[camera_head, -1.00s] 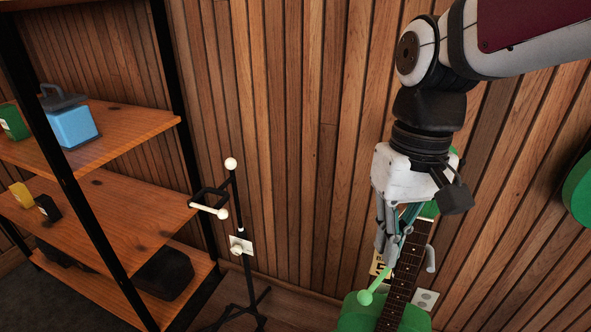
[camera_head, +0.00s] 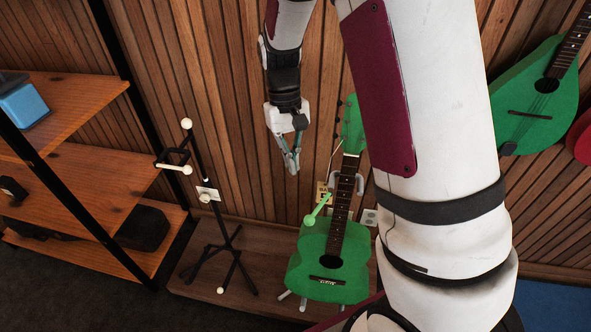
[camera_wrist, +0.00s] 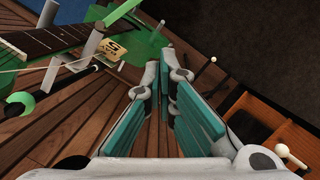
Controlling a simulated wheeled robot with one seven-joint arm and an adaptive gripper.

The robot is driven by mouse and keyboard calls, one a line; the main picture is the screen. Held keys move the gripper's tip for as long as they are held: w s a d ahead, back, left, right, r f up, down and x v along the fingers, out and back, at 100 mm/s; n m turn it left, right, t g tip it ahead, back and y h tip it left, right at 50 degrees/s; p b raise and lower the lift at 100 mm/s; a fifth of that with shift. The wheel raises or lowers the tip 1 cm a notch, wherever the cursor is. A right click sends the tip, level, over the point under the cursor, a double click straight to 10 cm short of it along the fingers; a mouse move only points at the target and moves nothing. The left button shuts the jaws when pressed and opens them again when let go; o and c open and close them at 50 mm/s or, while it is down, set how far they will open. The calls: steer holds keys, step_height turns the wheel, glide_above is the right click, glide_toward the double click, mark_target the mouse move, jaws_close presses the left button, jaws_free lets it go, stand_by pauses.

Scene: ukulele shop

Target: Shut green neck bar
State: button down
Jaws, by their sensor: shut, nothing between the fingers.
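A green ukulele (camera_head: 330,262) stands upright on a floor stand against the wood wall. The light green neck bar (camera_head: 319,208), with a ball at its end, sticks out to the left and front beside the neck, not across the strings. In the wrist view the bar (camera_wrist: 119,13) shows near the top left, by the dark fretboard. My gripper (camera_head: 293,168) is shut and empty, up and left of the bar and apart from it. It points downward in the head view. Its fingers (camera_wrist: 168,75) are close together in the wrist view.
An empty black stand (camera_head: 212,222) with a cream bar (camera_head: 174,167) stands at left. Shelves (camera_head: 75,182) are further left. A green instrument (camera_head: 537,95) hangs on the wall at right. A yellow sign (camera_wrist: 113,48) and wall sockets sit behind the neck.

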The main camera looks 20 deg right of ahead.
mark_target(319, 207)
steer(key=s+f, duration=0.6)
steer(key=f, duration=0.1)
steer(key=shift+f, duration=0.25)
